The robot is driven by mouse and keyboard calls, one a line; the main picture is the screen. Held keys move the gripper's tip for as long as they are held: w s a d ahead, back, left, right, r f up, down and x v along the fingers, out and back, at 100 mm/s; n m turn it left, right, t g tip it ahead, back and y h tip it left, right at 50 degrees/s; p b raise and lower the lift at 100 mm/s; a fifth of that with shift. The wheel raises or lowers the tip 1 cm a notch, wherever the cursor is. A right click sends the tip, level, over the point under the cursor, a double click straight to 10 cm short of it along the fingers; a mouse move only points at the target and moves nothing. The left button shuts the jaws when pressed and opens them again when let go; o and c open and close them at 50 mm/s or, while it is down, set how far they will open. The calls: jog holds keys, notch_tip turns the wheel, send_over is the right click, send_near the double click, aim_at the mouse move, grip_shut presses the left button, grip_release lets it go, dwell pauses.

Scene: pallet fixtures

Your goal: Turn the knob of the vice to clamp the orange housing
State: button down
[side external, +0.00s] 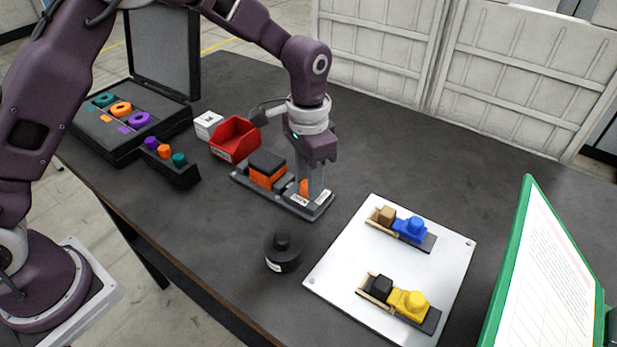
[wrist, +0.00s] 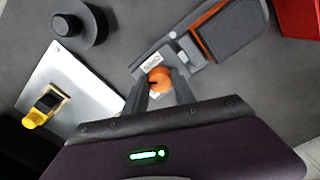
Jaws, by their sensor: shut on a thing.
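The vice is a grey base (side external: 322,209) with an orange knob (side external: 304,187) at its right end and white labels beside the knob. The orange housing (side external: 262,180), with a dark top, sits in the vice to the left of the knob. In the wrist view the knob (wrist: 159,79) shows between my two fingertips, and the housing (wrist: 200,40) is at the upper right. My gripper (side external: 309,188) points down and is shut on the knob; its fingers partly hide the knob in the side external view. I cannot tell whether the jaws touch the housing.
A red bin (side external: 236,139) and a white box (side external: 208,124) stand behind the vice. A black round weight (side external: 284,254) stands in front. A white plate (side external: 350,262) with blue and yellow fixtures lies to the right. An open black case (side external: 110,151) is at the left.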

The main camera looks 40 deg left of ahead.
jog(key=n, duration=0.4)
jog(key=shift+n, duration=2.1)
jog(key=c, duration=1)
grip_release()
jog(key=shift+c, duration=0.2)
notch_tip(320, 180, up, 7)
jog(key=shift+r, duration=0.1)
